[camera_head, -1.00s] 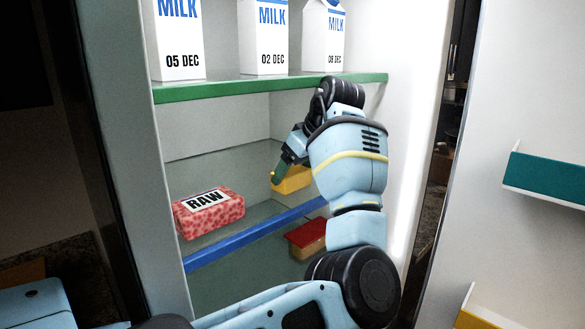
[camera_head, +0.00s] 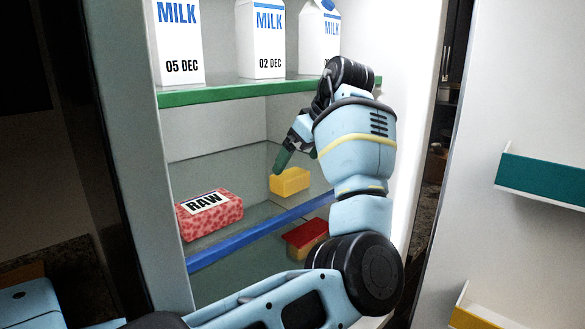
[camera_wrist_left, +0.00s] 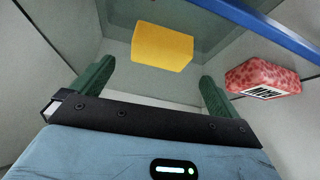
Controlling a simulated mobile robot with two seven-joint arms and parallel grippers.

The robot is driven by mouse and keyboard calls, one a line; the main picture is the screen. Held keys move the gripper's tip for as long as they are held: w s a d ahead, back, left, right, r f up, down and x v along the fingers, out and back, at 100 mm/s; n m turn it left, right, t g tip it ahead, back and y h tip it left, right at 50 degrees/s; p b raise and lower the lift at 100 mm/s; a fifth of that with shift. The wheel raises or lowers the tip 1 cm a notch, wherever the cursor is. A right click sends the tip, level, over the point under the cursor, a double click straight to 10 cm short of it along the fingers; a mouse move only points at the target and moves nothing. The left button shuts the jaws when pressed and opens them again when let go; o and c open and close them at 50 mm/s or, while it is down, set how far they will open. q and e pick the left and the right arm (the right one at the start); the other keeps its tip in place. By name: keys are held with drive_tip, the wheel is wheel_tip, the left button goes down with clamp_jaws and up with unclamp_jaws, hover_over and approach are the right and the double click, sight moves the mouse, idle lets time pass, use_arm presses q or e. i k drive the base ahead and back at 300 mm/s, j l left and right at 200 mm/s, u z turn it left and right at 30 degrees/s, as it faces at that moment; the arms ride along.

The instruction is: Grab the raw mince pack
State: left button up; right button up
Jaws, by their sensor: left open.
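The raw mince pack (camera_head: 209,214) is a pink-red speckled block with a white RAW label. It lies on the blue-edged shelf at the left, and in the left wrist view (camera_wrist_left: 262,78) it is at the right, outside the fingers. My left gripper (camera_head: 290,157) is open and empty, up and to the right of the pack and apart from it. Its green fingers (camera_wrist_left: 157,78) show on either side in the left wrist view, with a yellow block (camera_head: 290,181) beyond the gap between them. My right gripper is not in view.
The blue shelf edge (camera_head: 235,238) runs in front of the pack. The green-edged shelf (camera_head: 225,92) above carries milk cartons (camera_head: 262,45). A red-topped block (camera_head: 306,238) sits lower down. The shelf between pack and yellow block is clear.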

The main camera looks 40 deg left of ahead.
sight(197, 217)
drive_tip(key=k+l, duration=0.8)
drive_tip(key=l, duration=0.15)
